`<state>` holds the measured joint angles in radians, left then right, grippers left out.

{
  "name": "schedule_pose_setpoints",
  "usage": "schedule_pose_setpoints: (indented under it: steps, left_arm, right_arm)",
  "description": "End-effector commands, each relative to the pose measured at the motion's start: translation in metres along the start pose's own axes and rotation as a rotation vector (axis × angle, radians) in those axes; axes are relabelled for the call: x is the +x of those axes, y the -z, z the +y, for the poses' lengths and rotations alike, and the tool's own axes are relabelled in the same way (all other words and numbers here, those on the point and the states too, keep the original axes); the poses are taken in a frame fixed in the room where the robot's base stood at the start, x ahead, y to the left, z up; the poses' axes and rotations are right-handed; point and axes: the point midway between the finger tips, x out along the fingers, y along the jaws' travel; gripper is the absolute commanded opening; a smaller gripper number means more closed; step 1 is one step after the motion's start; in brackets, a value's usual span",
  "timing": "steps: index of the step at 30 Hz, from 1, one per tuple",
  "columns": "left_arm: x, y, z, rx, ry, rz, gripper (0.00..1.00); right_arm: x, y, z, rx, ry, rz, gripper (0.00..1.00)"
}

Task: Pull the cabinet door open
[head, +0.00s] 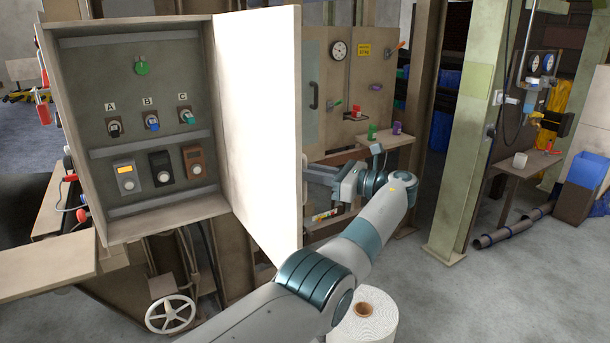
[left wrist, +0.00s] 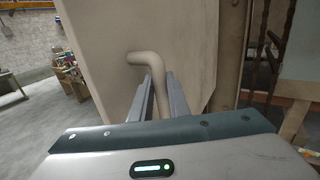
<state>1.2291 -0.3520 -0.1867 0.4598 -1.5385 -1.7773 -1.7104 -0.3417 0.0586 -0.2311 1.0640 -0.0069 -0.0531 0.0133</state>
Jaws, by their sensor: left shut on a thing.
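The grey cabinet (head: 130,52) stands at the left of the head view. Its white door (head: 262,110) is swung wide open on the right side, so the inside shows. My left arm passes in front of the door's lower part, and my left gripper (head: 318,178) is at the door's outer side, beyond its free edge. In the left wrist view, the beige bent handle (left wrist: 146,58) on the door's outer face (left wrist: 105,35) sits between the fingers of the left gripper (left wrist: 157,88), which are shut on it. My right gripper is in neither view.
A white roll (head: 372,322) stands on the floor below my left arm. A green post (head: 462,150) and a side table (head: 526,166) stand right.

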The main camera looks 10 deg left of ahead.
Motion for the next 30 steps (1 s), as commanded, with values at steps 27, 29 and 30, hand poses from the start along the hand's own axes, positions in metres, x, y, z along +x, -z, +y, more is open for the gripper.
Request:
schedule_pose_setpoints:
  steps: [27, 29, 30]
  left_arm:
    - [0.0021, -0.0005, 0.0, 0.0, -0.003, 0.0, 0.31]
    - [0.0033, -0.0006, -0.0001, 0.001, -0.003, 0.0, 0.31]
    - [0.0042, -0.0007, -0.0002, 0.001, -0.003, 0.0, 0.31]
  right_arm:
    - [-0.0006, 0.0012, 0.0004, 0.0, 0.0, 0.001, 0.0]
    - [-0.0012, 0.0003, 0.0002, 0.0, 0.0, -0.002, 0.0]
    - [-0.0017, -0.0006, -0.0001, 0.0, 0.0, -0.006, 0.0]
